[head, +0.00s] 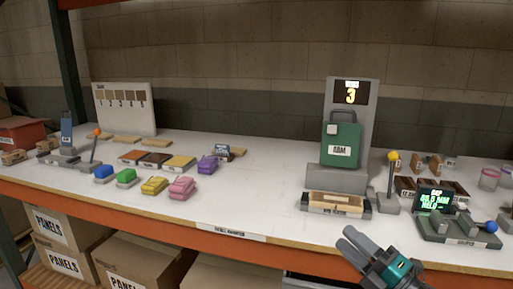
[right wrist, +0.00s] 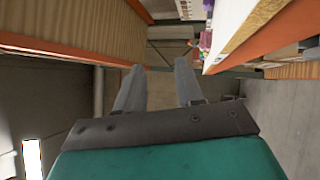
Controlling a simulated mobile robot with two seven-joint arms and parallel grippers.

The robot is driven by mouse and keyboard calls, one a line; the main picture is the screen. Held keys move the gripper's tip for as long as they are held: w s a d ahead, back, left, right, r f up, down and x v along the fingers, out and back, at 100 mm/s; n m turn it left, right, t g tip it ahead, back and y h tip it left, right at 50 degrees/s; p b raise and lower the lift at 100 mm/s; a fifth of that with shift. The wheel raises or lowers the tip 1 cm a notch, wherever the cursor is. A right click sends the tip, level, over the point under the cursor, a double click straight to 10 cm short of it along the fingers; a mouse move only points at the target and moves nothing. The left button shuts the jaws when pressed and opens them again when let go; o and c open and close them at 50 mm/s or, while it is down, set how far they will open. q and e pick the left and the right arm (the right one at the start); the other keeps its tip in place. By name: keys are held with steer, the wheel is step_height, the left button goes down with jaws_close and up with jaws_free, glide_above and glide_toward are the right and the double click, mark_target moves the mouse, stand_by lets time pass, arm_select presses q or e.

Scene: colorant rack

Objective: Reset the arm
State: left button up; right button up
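My right gripper (head: 347,239) is in front of the table's front edge at the lower right of the head view. In the right wrist view its two fingers (right wrist: 159,66) stand apart with nothing between them. The green block marked ARM (head: 341,145) stands upright on a grey station with a display reading 3. A lever with a yellow knob (head: 393,157) stands upright just right of that station. My left gripper is not in view.
Coloured blocks (head: 154,186), an orange-knobbed lever (head: 97,133) and a sample board (head: 124,108) are at left. The middle table is clear.

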steer(key=s+a+f+m+g+h, duration=0.2)
steer(key=s+f+m+g+h, duration=0.3)
steer(key=s+f+m, duration=1.6)
step_height(320, 180, down, 3)
steer(key=m+h, duration=0.3)
steer(key=h, duration=0.2)
steer(key=shift+s+g+h, duration=0.3)
steer(key=shift+g+h, duration=0.1)
steer(key=shift+f, duration=0.1)
